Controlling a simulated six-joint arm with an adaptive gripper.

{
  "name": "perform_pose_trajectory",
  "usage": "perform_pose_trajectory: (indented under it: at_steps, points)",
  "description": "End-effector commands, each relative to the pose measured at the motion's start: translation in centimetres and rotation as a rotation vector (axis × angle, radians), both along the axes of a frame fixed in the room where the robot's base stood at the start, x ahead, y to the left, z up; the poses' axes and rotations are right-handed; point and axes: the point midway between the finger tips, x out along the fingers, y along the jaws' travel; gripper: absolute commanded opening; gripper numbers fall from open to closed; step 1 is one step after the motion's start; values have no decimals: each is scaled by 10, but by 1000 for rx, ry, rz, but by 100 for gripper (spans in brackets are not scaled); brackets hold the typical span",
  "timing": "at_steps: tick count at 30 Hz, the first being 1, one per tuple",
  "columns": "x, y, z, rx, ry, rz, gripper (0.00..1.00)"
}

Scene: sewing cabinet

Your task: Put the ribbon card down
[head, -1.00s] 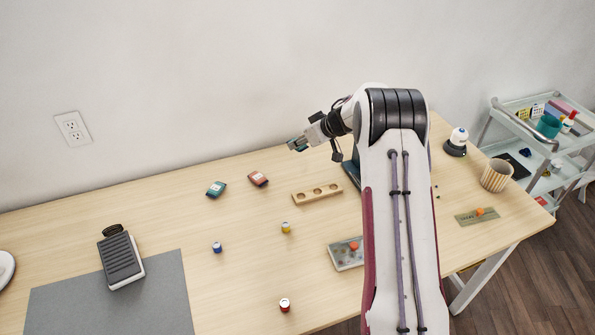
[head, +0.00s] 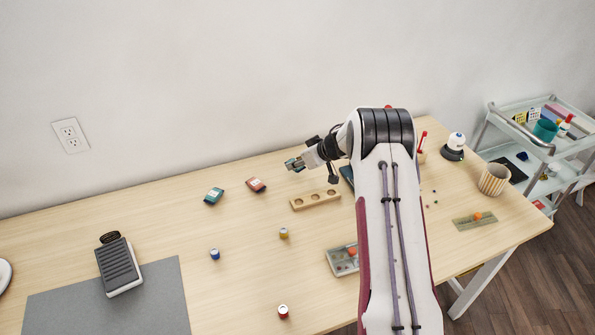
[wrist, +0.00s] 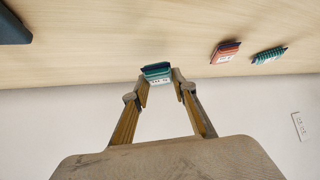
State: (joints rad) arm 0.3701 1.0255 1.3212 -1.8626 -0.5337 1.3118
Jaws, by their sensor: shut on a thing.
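My gripper (head: 290,165) is shut on a teal ribbon card (wrist: 157,74), held between the fingertips in the wrist view. In the head view the held card (head: 289,164) shows as a small teal patch at the jaws, above the back of the table. I cannot tell its exact height. A green ribbon card (head: 214,196) and an orange-red ribbon card (head: 256,184) lie on the table to the left of my gripper; the wrist view shows the orange-red card (wrist: 225,51) and the green card (wrist: 268,56) to the right of the held one.
A wooden rack with holes (head: 315,200) lies in front of my gripper. Blue (head: 214,254), yellow (head: 284,233) and red (head: 283,311) spools stand on the table. The back left table is clear.

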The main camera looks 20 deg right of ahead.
Motion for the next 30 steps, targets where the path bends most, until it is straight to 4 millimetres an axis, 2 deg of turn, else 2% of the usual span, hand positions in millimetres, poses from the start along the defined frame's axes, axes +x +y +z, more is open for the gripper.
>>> perform_pose_trajectory:
  at_steps: [5,17,30]
  points:
    - [0,0,-2,0,1,0,12]
    - [0,0,-36,0,1,-1,12]
    - [0,0,-40,1,0,-1,12]
